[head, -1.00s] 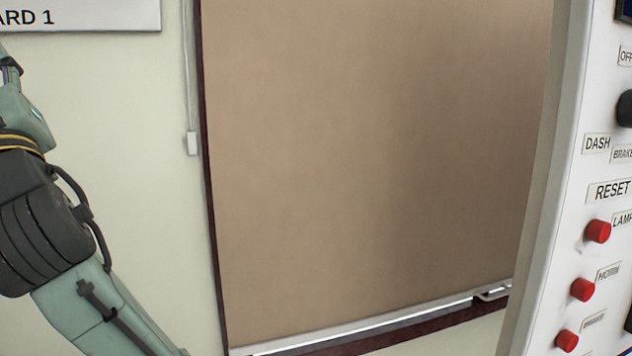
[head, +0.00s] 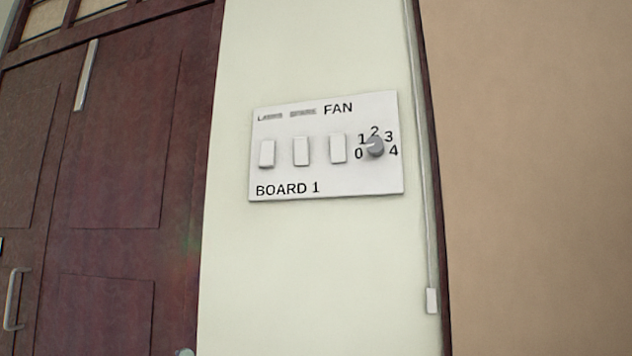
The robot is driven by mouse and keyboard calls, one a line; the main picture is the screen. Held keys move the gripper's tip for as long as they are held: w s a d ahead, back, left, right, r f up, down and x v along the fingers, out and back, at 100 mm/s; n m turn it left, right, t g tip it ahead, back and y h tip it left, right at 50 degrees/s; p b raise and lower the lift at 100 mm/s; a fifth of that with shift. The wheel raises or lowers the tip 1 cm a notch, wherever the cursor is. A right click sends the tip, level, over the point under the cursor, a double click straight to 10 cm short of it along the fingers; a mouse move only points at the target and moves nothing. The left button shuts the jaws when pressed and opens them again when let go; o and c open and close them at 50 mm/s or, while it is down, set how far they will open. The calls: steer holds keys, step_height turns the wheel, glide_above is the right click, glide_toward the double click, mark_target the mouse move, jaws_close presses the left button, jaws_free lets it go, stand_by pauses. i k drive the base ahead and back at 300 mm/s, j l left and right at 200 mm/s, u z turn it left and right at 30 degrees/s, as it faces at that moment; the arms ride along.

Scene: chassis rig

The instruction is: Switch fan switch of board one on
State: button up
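Board 1 (head: 325,181) is a white plate on the pale wall, near the middle of the head view. It carries three white rocker switches in a row. The right one, the fan switch (head: 338,149), sits below the word FAN. The middle switch (head: 301,151) and the left switch (head: 267,153) have small labels above them that are hard to read. A grey knob (head: 375,147) with marks 0 to 4 is to the right of the fan switch. I cannot tell which way the switches are set. My gripper is not in view.
A dark red-brown door (head: 120,190) with a handle (head: 13,298) stands to the left. A brown panel (head: 535,180) with a dark frame is on the right. A thin conduit ends in a small white box (head: 432,300) on the wall. The wall around the board is clear.

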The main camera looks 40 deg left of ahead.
mark_target(338, 141)
steer(key=u, duration=1.05)
